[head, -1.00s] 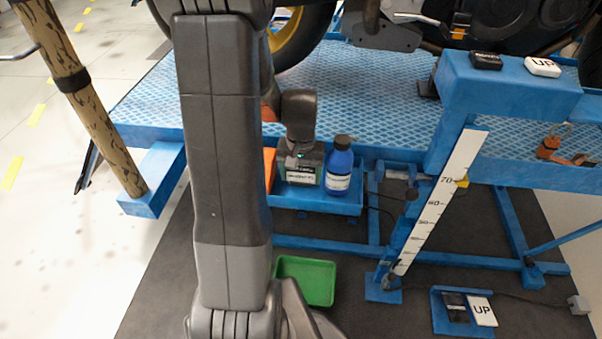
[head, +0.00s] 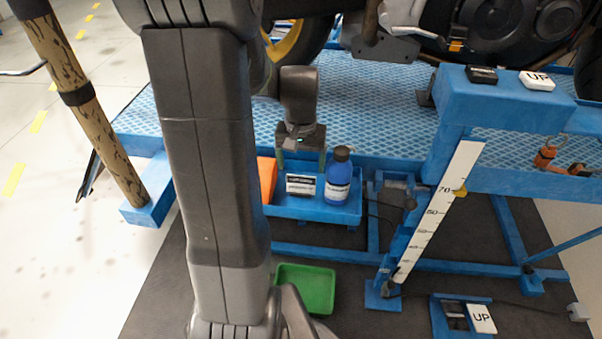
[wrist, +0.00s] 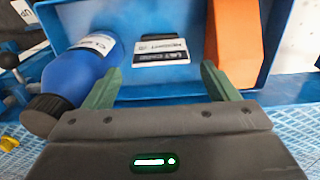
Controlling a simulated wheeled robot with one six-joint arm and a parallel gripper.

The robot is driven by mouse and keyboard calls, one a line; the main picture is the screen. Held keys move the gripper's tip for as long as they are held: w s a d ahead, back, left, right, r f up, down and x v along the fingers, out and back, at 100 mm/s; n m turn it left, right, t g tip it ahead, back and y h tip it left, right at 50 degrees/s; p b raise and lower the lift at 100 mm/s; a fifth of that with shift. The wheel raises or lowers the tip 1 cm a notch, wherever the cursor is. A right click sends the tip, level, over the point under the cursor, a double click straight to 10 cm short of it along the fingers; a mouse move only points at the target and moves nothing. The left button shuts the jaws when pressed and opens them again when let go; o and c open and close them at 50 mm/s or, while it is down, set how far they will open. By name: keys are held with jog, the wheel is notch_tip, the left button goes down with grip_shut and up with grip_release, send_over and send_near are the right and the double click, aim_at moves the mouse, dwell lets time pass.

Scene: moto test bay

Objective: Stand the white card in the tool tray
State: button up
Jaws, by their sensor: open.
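The white card (head: 300,188), with a black band and printed lettering, is in the blue tool tray (head: 308,209). It looks upright, between an orange block and a blue bottle. It also shows in the wrist view (wrist: 162,57), inside the tray (wrist: 187,88); whether it leans on a wall I cannot tell. My gripper (head: 301,160) is open and empty just above the card. In the wrist view its green fingers (wrist: 161,74) are apart, with the card beyond and between them, not touching it.
The blue bottle (head: 339,177) with a dark cap is close right of the card; the orange block (head: 266,178) is on the left. The blue textured platform (head: 385,115) lies behind. A green bin (head: 306,288) is on the floor below. A white scale (head: 440,210) stands right.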

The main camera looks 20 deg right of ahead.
aim_at(301, 186)
notch_tip(301, 186, up, 4)
jog(key=shift+f, duration=0.1)
dwell(0.4)
notch_tip(301, 186, down, 12)
jog(key=shift+f+b, duration=0.25)
jog(key=shift+b, duration=0.75)
jog(key=shift+r+p, duration=0.4)
jog(key=shift+r, duration=1.5)
